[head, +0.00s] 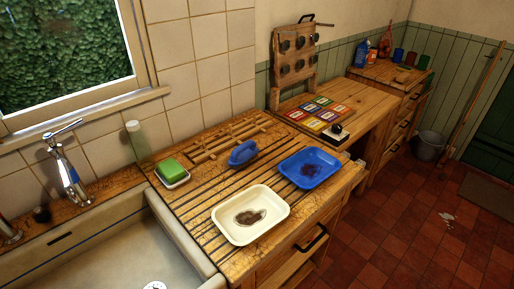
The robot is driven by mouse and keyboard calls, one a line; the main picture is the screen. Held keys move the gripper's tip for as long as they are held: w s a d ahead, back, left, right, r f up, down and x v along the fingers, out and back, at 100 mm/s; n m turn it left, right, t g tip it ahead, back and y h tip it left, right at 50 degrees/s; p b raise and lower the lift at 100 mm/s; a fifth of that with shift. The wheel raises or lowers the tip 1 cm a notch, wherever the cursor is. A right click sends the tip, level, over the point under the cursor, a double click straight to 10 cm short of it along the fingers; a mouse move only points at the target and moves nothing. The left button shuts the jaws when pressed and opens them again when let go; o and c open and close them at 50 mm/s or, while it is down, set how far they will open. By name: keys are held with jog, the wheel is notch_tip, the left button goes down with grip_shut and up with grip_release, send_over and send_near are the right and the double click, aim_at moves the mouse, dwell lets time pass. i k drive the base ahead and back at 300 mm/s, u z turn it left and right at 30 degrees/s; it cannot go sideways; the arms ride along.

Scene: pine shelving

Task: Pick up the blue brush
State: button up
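The blue brush (243,153) lies on the slatted wooden drainboard (190,222), in front of a low wooden rack and left of the blue tray. Its handle side faces up, and its underside is hard to make out. Nothing touches it from above. My gripper is not in the head view, so whether it is open or shut does not show.
A green sponge (171,168) sits on a white dish left of the brush. A cream tray (228,238) and a blue tray (328,180) each hold a dark patch. A sink (95,250) lies left. Red floor tiles (400,245) are mostly clear at right.

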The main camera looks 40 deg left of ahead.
aim_at(242, 154)
jog(key=i, duration=2.4)
jog(key=u, duration=2.7)
